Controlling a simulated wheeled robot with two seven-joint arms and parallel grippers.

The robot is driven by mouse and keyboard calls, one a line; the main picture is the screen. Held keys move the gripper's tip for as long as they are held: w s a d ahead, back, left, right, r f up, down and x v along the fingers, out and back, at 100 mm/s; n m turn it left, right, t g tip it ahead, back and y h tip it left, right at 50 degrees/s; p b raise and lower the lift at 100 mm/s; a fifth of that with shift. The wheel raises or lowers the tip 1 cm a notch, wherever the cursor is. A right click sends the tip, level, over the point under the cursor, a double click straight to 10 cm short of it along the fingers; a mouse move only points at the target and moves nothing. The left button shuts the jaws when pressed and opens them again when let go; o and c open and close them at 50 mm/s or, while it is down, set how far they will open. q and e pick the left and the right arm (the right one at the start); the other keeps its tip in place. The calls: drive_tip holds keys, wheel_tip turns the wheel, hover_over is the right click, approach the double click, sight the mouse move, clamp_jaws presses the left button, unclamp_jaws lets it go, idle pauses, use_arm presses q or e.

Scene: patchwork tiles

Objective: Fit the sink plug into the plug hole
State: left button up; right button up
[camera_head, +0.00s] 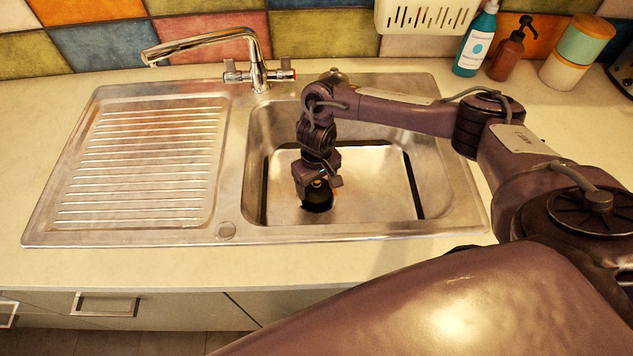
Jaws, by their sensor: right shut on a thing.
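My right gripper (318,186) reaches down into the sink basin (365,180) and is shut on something. The thing it holds is mostly hidden by the gripper; it is probably the sink plug, of which only a small orange bit between the fingers may show. Directly under the fingers is a dark round area (318,205) on the basin floor, which looks like the plug hole. I cannot tell whether the held thing touches the hole. My left gripper is not in view.
A chrome mixer tap (258,70) stands behind the basin, its spout turned left over the ribbed drainer (150,160). A teal bottle (475,42), a brown pump bottle (508,55) and stacked pots (576,50) stand at the back right. The front counter (150,265) is clear.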

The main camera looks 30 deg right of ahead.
sight(317, 183)
drive_tip(key=shift+p, duration=0.5)
drive_tip(key=shift+f+b, duration=0.7)
drive_tip(key=shift+f, duration=0.6)
drive_tip(key=o, duration=1.1)
drive_tip(key=shift+c, duration=0.2)
wheel_tip(317, 183, up, 8)
drive_tip(key=shift+f+p, duration=0.1)
drive_tip(key=shift+p, duration=0.55)
